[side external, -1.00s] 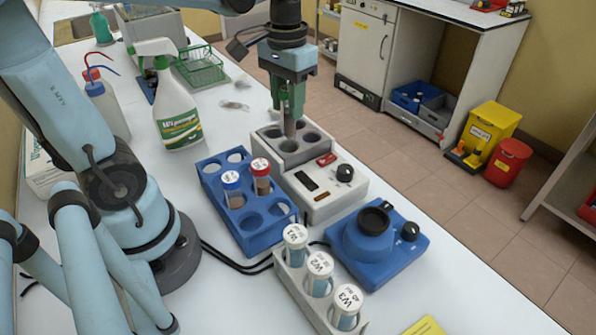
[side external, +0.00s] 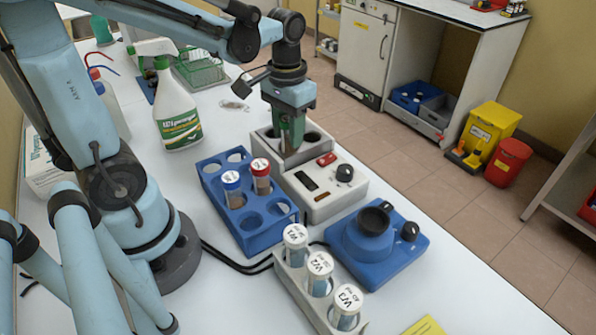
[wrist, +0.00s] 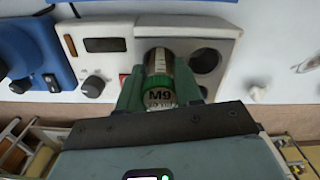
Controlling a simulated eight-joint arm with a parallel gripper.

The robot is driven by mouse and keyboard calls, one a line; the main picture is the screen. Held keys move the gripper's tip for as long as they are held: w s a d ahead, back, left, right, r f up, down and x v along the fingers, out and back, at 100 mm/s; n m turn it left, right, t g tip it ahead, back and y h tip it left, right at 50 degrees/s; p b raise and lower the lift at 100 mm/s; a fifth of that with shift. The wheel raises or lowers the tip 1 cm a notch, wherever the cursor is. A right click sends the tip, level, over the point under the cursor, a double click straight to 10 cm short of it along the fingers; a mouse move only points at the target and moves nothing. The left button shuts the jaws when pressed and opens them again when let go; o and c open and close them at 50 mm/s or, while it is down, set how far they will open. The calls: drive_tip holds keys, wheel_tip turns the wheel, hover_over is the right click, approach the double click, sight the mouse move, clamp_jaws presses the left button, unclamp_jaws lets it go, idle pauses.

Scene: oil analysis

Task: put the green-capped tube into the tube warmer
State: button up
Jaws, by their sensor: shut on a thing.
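The green-capped tube (wrist: 159,87), marked M9 on its cap, is held between the green fingers of my gripper (wrist: 160,92) in the wrist view. The tube warmer (side external: 318,190) is a grey-white block with a display, a red switch, a black knob and round wells. In the side view my gripper (side external: 291,138) is low over the warmer's wells, pointing straight down.
A blue mixer (side external: 378,247) and a rack of white-capped vials (side external: 319,273) stand in front. A spray bottle (side external: 178,115) stands behind left.

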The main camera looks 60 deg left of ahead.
drive_tip(key=o, duration=1.1)
wheel_tip(320, 180, up, 12)
drive_tip(key=shift+r, duration=0.1)
idle(0.4)
wheel_tip(320, 180, down, 12)
drive_tip(key=shift+f, duration=0.1)
drive_tip(key=shift+r, duration=0.3)
idle(0.5)
drive_tip(key=shift+f, duration=0.2)
